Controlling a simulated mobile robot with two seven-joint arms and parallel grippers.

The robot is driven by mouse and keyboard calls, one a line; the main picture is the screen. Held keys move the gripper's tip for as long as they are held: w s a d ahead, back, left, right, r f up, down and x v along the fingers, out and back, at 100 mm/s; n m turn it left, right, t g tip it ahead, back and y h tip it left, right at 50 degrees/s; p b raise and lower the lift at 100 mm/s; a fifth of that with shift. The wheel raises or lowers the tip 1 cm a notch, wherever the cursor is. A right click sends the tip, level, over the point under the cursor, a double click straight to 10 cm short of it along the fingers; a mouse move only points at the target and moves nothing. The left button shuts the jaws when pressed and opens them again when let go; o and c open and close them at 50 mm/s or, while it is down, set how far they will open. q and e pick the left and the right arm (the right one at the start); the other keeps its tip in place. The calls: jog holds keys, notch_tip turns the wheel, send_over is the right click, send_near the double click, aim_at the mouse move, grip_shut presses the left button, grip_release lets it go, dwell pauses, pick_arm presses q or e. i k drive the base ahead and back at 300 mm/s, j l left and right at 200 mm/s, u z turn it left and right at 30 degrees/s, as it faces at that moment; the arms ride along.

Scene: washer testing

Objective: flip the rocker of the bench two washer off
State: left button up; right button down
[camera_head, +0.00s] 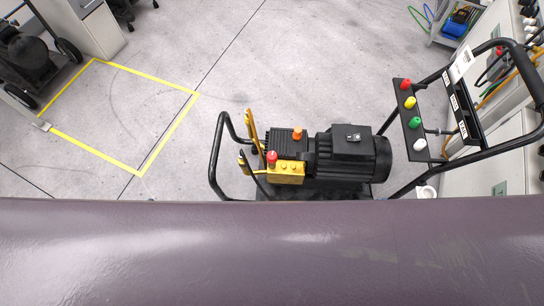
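A pressure washer (330,160) with a black motor, a yellow pump block and a black tube frame stands on the floor at the centre right. A black box (352,138) on top of its motor bears a small light-marked fitting. I cannot tell whether that fitting is the rocker or how it is set. No label shows which bench this washer belongs to. The lower part of the washer is hidden behind a broad dark purple surface across the bottom of the view. Neither of my grippers is in view.
The washer's handle frame (487,45) rises at the right, with a rack of coloured nozzles (410,117). Benches line the right edge. Yellow tape (168,133) marks a rectangle on the clear floor at the left. A dark wheeled machine (30,60) stands at the upper left.

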aim_at(350, 138)
jog(key=z, duration=0.75)
